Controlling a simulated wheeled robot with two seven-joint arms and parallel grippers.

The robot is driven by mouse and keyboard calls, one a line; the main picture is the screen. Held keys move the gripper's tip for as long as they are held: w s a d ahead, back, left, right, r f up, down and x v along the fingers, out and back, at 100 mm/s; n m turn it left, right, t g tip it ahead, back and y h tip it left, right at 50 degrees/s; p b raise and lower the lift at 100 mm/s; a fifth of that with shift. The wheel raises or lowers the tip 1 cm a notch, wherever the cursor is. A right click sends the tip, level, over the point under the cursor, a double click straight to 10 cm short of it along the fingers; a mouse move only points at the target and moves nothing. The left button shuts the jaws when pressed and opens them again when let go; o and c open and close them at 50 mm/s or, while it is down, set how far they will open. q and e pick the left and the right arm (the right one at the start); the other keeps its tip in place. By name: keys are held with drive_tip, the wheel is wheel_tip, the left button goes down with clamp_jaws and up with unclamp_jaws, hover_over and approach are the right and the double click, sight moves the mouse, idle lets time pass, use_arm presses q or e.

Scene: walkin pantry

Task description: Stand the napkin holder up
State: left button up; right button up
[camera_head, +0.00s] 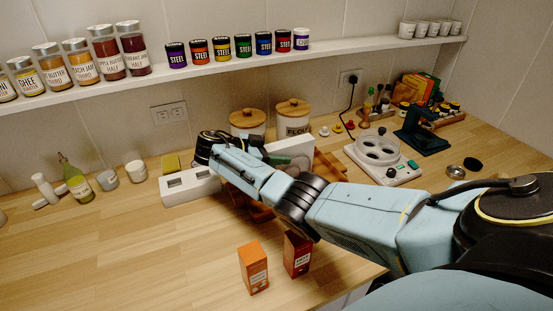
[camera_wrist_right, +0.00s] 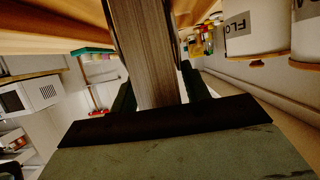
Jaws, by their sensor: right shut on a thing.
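The napkin holder shows in the right wrist view as a grey-brown wooden slab (camera_wrist_right: 152,60) running between my fingers. My right gripper (camera_wrist_right: 160,90) is shut on it, with one dark finger on each side. In the head view my right gripper (camera_head: 274,158) is low over the counter in front of the canisters, partly hidden by my forearm. Brown wooden parts (camera_head: 328,166) show just right of it; I cannot tell how much of them belongs to the holder, or its exact tilt. My left gripper is not in view.
A white slotted holder (camera_head: 190,188) stands left of my forearm. Two lidded canisters (camera_head: 292,117) stand behind. Two small boxes, orange (camera_head: 253,268) and red (camera_head: 297,254), stand in front. A white appliance (camera_head: 382,160) is to the right. The front left counter is clear.

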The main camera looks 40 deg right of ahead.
drive_tip(key=shift+f, duration=0.45)
drive_tip(key=shift+f, duration=0.1)
drive_tip(key=o, duration=1.4)
drive_tip(key=shift+f, duration=0.1)
drive_tip(key=b+v, duration=0.1)
drive_tip(key=v, duration=1.1)
drive_tip(key=shift+r, duration=0.2)
